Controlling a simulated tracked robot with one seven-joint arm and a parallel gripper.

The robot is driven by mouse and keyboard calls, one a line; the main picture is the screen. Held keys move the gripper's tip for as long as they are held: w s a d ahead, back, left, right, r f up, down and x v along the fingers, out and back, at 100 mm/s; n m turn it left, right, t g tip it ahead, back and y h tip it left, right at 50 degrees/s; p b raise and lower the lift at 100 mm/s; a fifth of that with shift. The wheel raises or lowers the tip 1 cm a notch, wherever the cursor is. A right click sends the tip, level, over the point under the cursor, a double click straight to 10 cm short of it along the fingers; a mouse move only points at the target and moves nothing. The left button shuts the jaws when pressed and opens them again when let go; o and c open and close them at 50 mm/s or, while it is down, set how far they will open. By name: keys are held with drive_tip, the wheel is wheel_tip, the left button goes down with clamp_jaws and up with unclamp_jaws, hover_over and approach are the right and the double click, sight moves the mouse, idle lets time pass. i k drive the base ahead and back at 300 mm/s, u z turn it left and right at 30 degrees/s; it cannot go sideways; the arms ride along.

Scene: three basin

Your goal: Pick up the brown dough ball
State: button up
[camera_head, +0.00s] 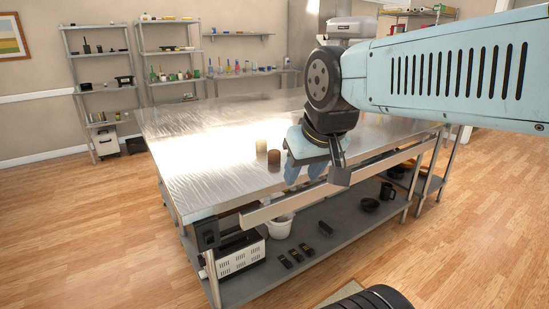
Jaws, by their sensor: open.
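A small brown, rounded lump (274,158), which matches the brown dough ball, sits on the metal table top (205,170) near its front edge, in the head view. A pale yellow lump (261,146) stands just behind it and to its left. My gripper (305,173) is light blue and points down at the front edge of the table, just right of the brown lump. Its two fingers are apart, with nothing seen between them. The gripper appears apart from the lump, but its exact height and depth are hard to tell.
The table top is otherwise largely clear. A front rail (290,206) runs along the table. The lower shelf (335,240) holds a white bucket (279,226), a toaster-like box (240,256), small black items and dark dishes. Shelves (166,60) stand by the back wall.

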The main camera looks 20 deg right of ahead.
sight(272, 160)
drive_tip(key=z, duration=0.3)
drive_tip(key=i, duration=0.65)
drive_tip(key=z, duration=0.45)
drive_tip(key=i, duration=0.95)
drive_tip(key=u, duration=2.4)
drive_tip(key=k, duration=0.75)
drive_tip(key=z, duration=0.2)
